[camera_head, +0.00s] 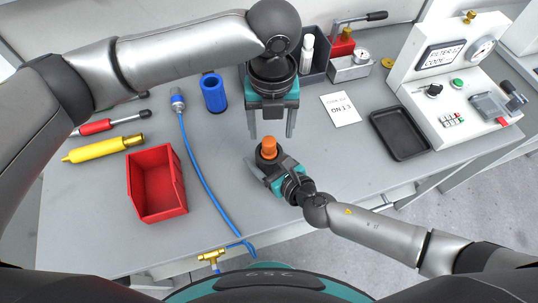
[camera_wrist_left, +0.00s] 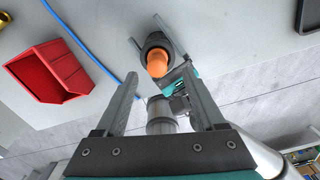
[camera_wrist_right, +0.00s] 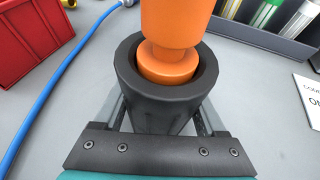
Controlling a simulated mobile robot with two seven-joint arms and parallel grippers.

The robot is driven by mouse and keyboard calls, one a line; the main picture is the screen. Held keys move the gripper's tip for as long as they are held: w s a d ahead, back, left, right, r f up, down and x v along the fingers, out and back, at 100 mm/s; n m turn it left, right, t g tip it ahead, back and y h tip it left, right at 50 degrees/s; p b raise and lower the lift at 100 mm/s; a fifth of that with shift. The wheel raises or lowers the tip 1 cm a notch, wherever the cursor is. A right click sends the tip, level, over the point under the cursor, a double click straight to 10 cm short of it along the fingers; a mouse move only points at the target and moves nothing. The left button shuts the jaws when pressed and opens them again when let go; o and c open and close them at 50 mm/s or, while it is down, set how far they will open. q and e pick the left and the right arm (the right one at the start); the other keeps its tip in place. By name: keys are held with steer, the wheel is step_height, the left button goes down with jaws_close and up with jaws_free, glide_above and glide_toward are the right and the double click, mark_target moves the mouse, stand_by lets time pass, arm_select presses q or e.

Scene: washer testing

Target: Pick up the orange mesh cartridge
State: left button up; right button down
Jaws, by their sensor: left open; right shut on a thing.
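The orange mesh cartridge (camera_head: 269,146) stands upright in a black round cup (camera_wrist_right: 162,98) on the grey table. Its top sticks out above the cup's rim, and it also shows in the left wrist view (camera_wrist_left: 157,65). My right gripper (camera_head: 262,164) is shut on the black cup, one finger on each side of it. My left gripper (camera_head: 271,134) hangs open and empty above and behind the cup, fingers pointing down. In the left wrist view the cartridge lies beyond and between its two fingers. The lower part of the cartridge is hidden inside the cup.
A red bin (camera_head: 157,205) and a blue hose (camera_head: 197,170) lie to the left. A blue cylinder (camera_head: 214,93) stands behind. A card (camera_head: 341,108), a black tray (camera_head: 400,134) and a test panel (camera_head: 452,90) are at the right. Table around the cup is clear.

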mark_target(269, 141)
arm_select(q)
steer(key=f, duration=0.5)
steer(key=shift+a+f, duration=0.15)
steer(key=shift+a, duration=0.05)
jaws_close()
stand_by(0.3)
stand_by(0.9)
